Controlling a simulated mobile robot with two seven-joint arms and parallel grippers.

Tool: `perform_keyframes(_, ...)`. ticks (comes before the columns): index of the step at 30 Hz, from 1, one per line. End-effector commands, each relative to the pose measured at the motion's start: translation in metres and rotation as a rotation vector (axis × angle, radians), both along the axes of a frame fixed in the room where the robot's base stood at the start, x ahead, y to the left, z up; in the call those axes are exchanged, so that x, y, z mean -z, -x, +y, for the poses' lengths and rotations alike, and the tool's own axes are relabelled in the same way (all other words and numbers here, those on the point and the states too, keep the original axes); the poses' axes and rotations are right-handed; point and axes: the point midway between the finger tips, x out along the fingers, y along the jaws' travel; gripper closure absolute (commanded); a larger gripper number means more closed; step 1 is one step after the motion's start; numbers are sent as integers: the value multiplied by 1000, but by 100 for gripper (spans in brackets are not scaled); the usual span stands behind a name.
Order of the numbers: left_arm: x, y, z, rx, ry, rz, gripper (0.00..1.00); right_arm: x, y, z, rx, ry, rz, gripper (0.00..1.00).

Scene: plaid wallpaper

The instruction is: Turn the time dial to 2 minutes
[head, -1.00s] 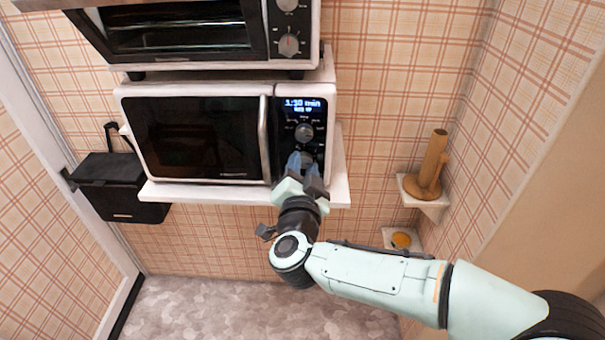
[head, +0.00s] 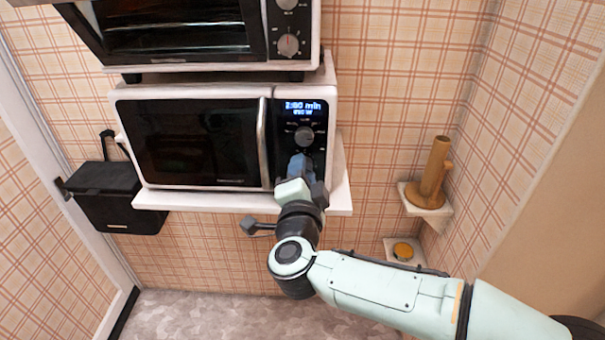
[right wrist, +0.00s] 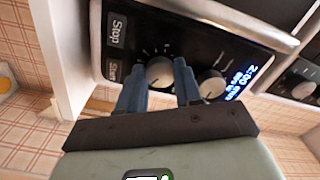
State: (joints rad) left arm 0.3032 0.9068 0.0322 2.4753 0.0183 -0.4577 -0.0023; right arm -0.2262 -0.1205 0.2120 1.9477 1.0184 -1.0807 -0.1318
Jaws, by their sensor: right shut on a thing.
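The white microwave (head: 225,92) has a black control panel on its right side. Its lit display (head: 305,106) reads 2:00 min, and the same reading shows sideways in the right wrist view (right wrist: 243,80). The panel has an upper knob (head: 304,135) and a lower knob, the time dial (right wrist: 160,72). My right gripper (head: 302,160) is at the lower knob and hides it in the head view. In the right wrist view its blue fingers (right wrist: 160,80) stand on either side of that knob, shut on it. My left gripper is not in view.
The microwave stands on a white shelf (head: 240,203), with a toaster oven (head: 180,50) above it. A black box (head: 115,205) hangs at the left. A wooden holder (head: 433,175) stands on a small corner shelf at the right.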

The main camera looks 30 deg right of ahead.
Motion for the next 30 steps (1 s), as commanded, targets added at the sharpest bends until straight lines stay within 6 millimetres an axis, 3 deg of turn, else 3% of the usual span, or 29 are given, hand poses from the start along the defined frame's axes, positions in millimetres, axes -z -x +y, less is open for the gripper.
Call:
perform_keyframes(7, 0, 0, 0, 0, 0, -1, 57, 1, 0, 0, -1, -1, 3, 96)
perform_keyframes(8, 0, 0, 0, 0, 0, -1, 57, 1, 0, 0, -1, -1, 3, 59)
perform_keyframes(9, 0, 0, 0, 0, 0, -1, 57, 1, 0, 0, -1, -1, 3, 46)
perform_keyframes(10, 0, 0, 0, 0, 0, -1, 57, 1, 0, 0, -1, -1, 3, 40)
perform_keyframes(22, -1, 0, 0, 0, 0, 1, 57, 0, 6, 5, -3, 0, 2, 40)
perform_keyframes(30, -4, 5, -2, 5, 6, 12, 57, -1, 52, 32, -4, 2, -1, 40)
